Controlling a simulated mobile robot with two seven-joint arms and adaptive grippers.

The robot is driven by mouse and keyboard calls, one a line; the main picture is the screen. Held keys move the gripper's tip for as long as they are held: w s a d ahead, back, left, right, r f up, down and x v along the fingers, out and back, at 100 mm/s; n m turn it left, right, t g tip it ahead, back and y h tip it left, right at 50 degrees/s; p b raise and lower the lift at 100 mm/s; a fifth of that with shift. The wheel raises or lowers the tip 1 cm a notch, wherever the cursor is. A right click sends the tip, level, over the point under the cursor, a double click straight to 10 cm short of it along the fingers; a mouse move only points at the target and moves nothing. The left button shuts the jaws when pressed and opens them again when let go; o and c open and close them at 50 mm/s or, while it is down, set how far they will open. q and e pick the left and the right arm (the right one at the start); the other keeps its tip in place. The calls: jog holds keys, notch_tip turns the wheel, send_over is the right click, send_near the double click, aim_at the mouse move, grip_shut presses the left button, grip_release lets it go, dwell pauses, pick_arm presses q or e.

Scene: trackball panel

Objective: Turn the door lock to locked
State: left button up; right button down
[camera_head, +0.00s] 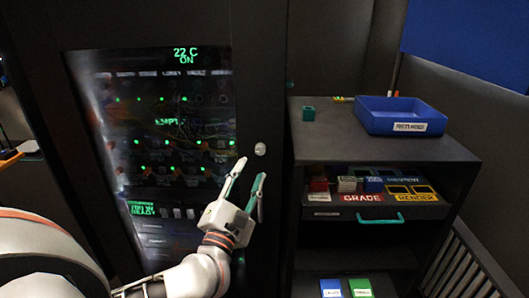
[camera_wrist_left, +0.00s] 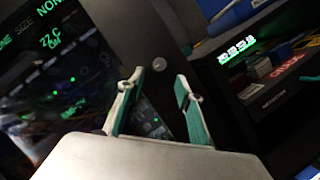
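The door lock is a small round light-grey knob (camera_head: 260,149) on the dark frame at the right edge of the glass cabinet door (camera_head: 170,235). It also shows in the left wrist view (camera_wrist_left: 159,65), just beyond the fingertips. I cannot tell which way the lock is turned. My left gripper (camera_head: 252,168) is open and empty, with its two teal-padded fingers pointing up toward the knob. In the left wrist view the fingers (camera_wrist_left: 160,74) stand apart on either side of a line just below the knob, and no contact shows. My right gripper is in neither view.
A blue panel (camera_head: 470,40) is at upper right.

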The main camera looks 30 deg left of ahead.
aim_at(259, 152)
pick_arm(q)
jog(key=x, duration=0.7)
jog(key=shift+r, duration=0.1)
grip_shut()
